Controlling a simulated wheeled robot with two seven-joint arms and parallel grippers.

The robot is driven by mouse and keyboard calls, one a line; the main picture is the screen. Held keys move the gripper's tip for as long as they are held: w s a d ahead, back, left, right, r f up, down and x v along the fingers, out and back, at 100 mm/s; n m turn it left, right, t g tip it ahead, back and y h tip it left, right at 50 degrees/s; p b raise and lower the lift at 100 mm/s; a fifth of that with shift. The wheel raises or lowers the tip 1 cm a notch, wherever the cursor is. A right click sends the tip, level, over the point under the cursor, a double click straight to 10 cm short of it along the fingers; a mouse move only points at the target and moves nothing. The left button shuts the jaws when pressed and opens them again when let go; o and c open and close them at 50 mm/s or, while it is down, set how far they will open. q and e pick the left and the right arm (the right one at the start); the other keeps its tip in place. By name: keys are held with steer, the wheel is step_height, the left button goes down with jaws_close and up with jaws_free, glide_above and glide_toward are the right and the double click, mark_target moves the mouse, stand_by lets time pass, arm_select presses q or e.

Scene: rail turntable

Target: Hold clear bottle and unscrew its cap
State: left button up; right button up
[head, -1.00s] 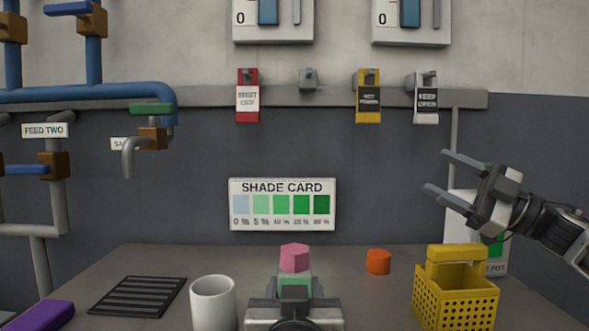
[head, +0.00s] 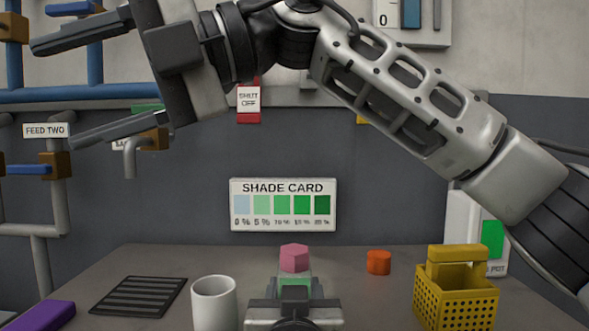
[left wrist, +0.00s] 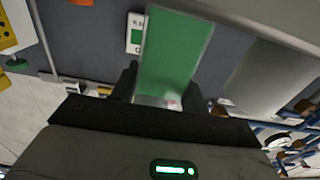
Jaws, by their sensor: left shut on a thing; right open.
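The clear bottle (head: 295,278) holds green contents and stands upright at the bottom middle of the head view, mostly hidden behind my left gripper (head: 295,297). A pink faceted cap (head: 294,257) sits on top of it. My left gripper is shut on the bottle; the left wrist view shows the green-filled bottle (left wrist: 172,55) between the dark fingers (left wrist: 160,95). My right gripper (head: 55,92) is open and empty, high at the upper left of the head view, well away from the cap, its fingers pointing left.
A white mug (head: 214,303) stands left of the bottle, with a black slatted mat (head: 139,297) and a purple block (head: 38,315) further left. An orange piece (head: 378,262) and a yellow basket (head: 455,300) are on the right. Pipes (head: 75,95) run behind my right gripper.

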steer(key=w+d+f+t+h, duration=0.5)
steer(key=f+h, duration=0.1)
steer(key=f, duration=0.1)
steer(key=m+t+h, duration=0.4)
steer(key=h, duration=0.4)
glide_toward(296, 249)
steer(key=x, duration=0.9)
steer(key=shift+f, duration=0.1)
steer(key=c, duration=1.1)
